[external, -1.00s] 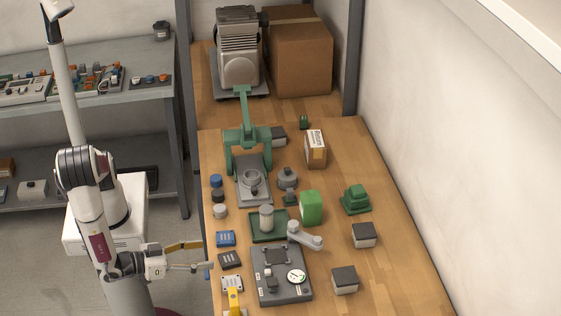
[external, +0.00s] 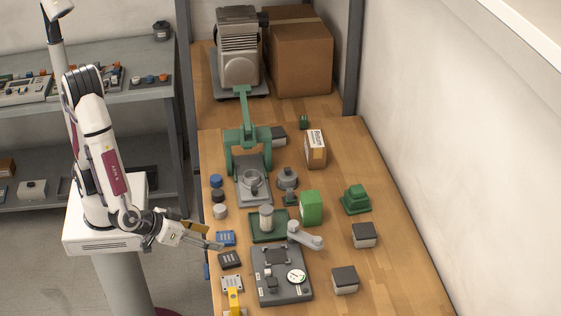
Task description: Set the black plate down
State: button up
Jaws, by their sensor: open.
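A small black plate (external: 230,259) lies on the left part of the wooden bench, between a blue plate (external: 226,238) and a light grey plate (external: 232,284). My gripper (external: 214,238) is at the bench's left edge, beside the blue plate and up and to the left of the black plate. Its fingers are spread, one tan and one grey, and I see nothing held between them. The grey fingertip overlaps the blue plate's near edge in the picture; I cannot tell whether they touch.
A grey gauge unit (external: 281,275) stands right of the black plate. A green base with a cylinder (external: 266,218) and a green block (external: 311,208) stand behind it. A yellow piece (external: 234,300) is at the front.

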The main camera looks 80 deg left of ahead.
aim_at(229, 258)
jog(key=shift+s+d+f+m+g+h, duration=0.55)
jog(key=shift+s+d+f+m, duration=0.5)
jog(key=shift+m, duration=0.45)
jog(key=shift+w+f, duration=0.1)
jog(key=shift+w, duration=0.05)
jog(key=shift+x, duration=1.25)
jog(key=shift+w, duration=0.1)
jog(key=shift+x, duration=2.55)
jog(key=c, duration=1.4)
